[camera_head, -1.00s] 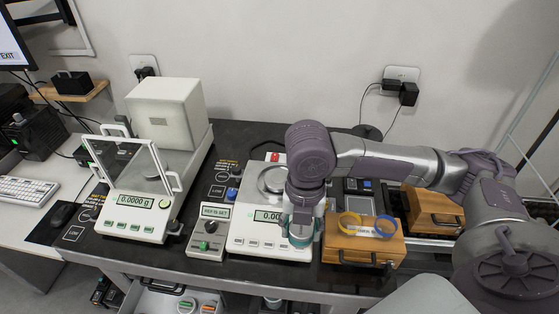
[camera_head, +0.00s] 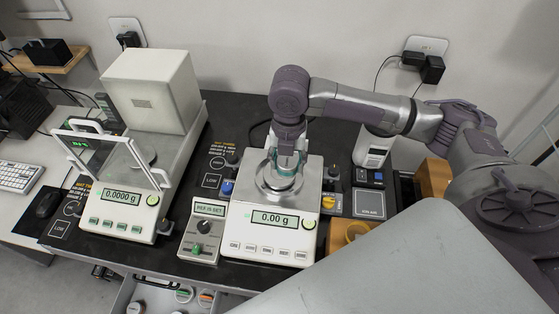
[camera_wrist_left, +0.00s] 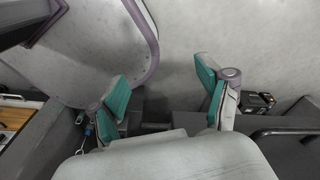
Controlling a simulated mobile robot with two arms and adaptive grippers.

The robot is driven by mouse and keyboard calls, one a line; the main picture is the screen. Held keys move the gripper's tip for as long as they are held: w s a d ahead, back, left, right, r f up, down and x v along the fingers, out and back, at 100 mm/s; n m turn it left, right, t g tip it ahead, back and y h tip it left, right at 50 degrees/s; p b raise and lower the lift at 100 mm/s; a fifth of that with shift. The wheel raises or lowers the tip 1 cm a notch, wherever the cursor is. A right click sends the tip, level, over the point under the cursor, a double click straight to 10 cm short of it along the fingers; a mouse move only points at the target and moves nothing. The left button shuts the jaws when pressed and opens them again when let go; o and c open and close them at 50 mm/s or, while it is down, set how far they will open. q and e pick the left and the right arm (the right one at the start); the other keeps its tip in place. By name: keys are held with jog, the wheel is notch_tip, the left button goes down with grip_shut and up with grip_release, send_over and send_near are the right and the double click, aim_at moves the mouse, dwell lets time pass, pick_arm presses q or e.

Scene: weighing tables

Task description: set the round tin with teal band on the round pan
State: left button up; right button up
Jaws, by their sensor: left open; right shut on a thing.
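The round pan (camera_head: 262,183) is a shiny metal disc on top of the white scale in the middle, whose display (camera_head: 275,218) reads 0.00 g. My right gripper (camera_head: 285,170) points down over this pan, shut on the round tin with teal band (camera_head: 285,183). The tin is small and partly hidden by the fingers; I cannot clearly tell whether it touches the pan. My left gripper (camera_wrist_left: 163,97) shows only in the left wrist view, open and empty, with its teal-padded fingers wide apart.
A balance with a tilted glass shield (camera_head: 100,150) stands on the left, with a white box behind it. A grey control box (camera_head: 203,230) sits beside the scale. A grey body part of mine hides the front right of the dark table.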

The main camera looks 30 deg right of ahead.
aim_at(280, 163)
jog(key=w, duration=0.1)
jog(key=w+f, duration=0.1)
jog(key=w, duration=0.1)
jog(key=w+f, duration=0.1)
jog(key=shift+w+d+f, duration=0.15)
jog(key=shift+w+f, duration=0.05)
jog(key=shift+f, duration=0.05)
notch_tip(280, 163, down, 3)
jog(key=shift+f+p, duration=0.2)
jog(key=shift+p, duration=0.65)
jog(key=shift+f, duration=0.4)
jog(key=o, duration=1.2)
jog(key=shift+f, duration=0.1)
